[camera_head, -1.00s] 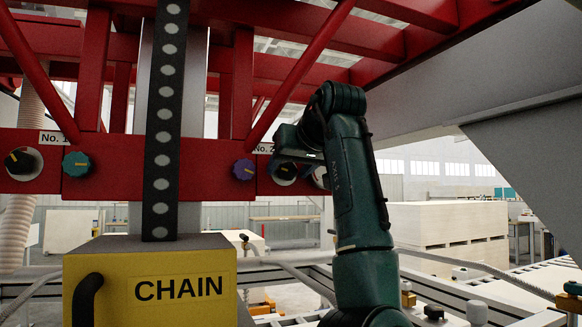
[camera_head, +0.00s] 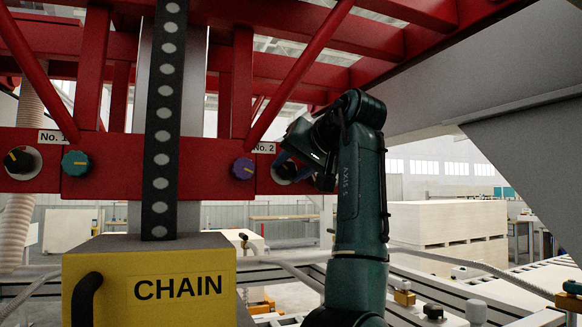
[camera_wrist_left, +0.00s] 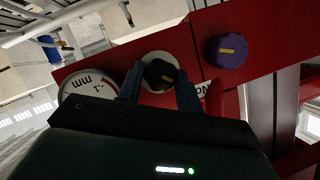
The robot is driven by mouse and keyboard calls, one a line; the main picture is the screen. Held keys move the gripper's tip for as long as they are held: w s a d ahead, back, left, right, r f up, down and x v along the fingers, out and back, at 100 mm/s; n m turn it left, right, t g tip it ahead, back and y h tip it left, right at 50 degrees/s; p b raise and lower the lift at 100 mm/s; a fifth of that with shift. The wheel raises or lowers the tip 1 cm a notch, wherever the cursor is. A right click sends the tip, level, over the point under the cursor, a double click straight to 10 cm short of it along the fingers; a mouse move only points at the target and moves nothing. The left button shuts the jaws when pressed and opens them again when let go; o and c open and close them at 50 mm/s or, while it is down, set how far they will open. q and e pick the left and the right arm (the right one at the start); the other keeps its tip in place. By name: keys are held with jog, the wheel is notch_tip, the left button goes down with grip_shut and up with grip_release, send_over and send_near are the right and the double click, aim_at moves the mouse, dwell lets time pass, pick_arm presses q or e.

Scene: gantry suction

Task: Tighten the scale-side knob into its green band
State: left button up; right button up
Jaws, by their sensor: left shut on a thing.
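The scale-side knob (camera_wrist_left: 160,74) is black with a yellow mark, on a white round plate on the red beam. It also shows in the head view (camera_head: 287,170), partly covered by my wrist. My left gripper (camera_wrist_left: 160,86) is shut on this knob, one blue-grey finger on each side. In the head view my left gripper (camera_head: 284,160) reaches the knob from the right. The white scale dial (camera_wrist_left: 88,100), marked "mm", sits beside the knob in the wrist view and is hidden in the head view. I cannot make out a green band. My right gripper is not in view.
A purple knob (camera_head: 243,168) sits close to the left of the gripped knob. A teal knob (camera_head: 76,164) and another black knob (camera_head: 18,160) are at far left. Red diagonal struts (camera_head: 300,75) stand above. A yellow CHAIN box (camera_head: 150,265) stands in front at left.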

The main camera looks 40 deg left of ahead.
pick_arm(q)
jog(key=o, duration=1)
jog(key=b+v, duration=0.1)
jog(key=v, duration=1.2)
jog(key=shift+s+d+r, duration=0.1)
